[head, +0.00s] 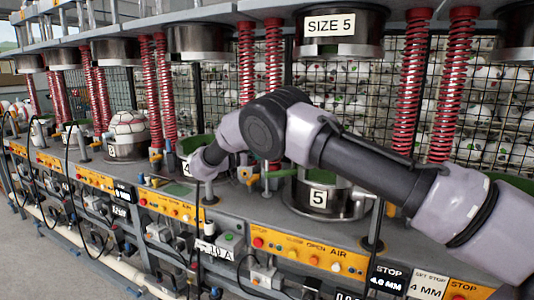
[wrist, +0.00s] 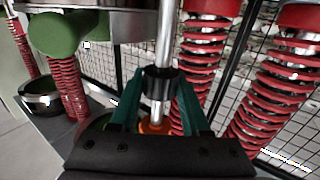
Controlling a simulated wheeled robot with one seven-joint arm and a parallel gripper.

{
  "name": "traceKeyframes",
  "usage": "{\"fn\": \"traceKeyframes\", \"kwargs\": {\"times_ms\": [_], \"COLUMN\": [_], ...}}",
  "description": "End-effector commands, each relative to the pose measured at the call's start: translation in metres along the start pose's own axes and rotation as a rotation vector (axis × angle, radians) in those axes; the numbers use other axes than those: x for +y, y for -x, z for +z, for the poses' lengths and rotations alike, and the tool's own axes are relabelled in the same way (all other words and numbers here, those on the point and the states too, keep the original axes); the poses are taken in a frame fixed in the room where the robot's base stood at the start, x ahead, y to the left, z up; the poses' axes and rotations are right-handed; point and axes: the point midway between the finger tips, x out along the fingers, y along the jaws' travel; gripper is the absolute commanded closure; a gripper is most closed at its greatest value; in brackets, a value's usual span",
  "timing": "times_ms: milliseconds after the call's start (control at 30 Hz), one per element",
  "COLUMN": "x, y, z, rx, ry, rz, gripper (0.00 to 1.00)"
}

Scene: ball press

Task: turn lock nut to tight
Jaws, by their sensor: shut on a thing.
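The black lock nut (wrist: 161,80) sits around a bright upright steel rod (wrist: 165,35) in the wrist view. My gripper (wrist: 160,86) has its two green fingers on either side of the nut, shut on it. An orange part (wrist: 155,127) shows low on the rod, below the nut. In the head view my arm reaches in from the right and bends down beside the presses. My fingers and the nut cannot be made out there.
Red springs (wrist: 203,60) stand close to the right of my fingers, before a wire mesh. A green press part (wrist: 60,32) hangs at upper left. In the head view, a "5" pot (head: 318,195) stands under my arm, and a yellow control panel (head: 310,252) runs along the front.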

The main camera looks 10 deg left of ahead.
Motion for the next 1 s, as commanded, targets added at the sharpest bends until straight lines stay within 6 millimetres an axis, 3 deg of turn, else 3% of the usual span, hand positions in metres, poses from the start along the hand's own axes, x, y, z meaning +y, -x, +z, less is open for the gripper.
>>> {"fn": "traceKeyframes", "kwargs": {"times_ms": [433,467,500,533,867,1000], "x": [-0.001,-0.001,-0.001,-0.001,0.000,-0.001], "y": [-0.001,-0.001,-0.001,-0.001,0.001,0.015], "z": [-0.003,-0.003,-0.003,-0.003,-0.001,0.000], "rx": [0.004,0.004,0.004,0.004,0.002,0.003], "ry": [-0.003,-0.003,-0.003,-0.003,-0.002,-0.001], "rz": [0.009,0.009,0.008,0.008,0.008,0.006], "gripper": [1.00,0.46,0.31,0.24,0.24,0.24]}}
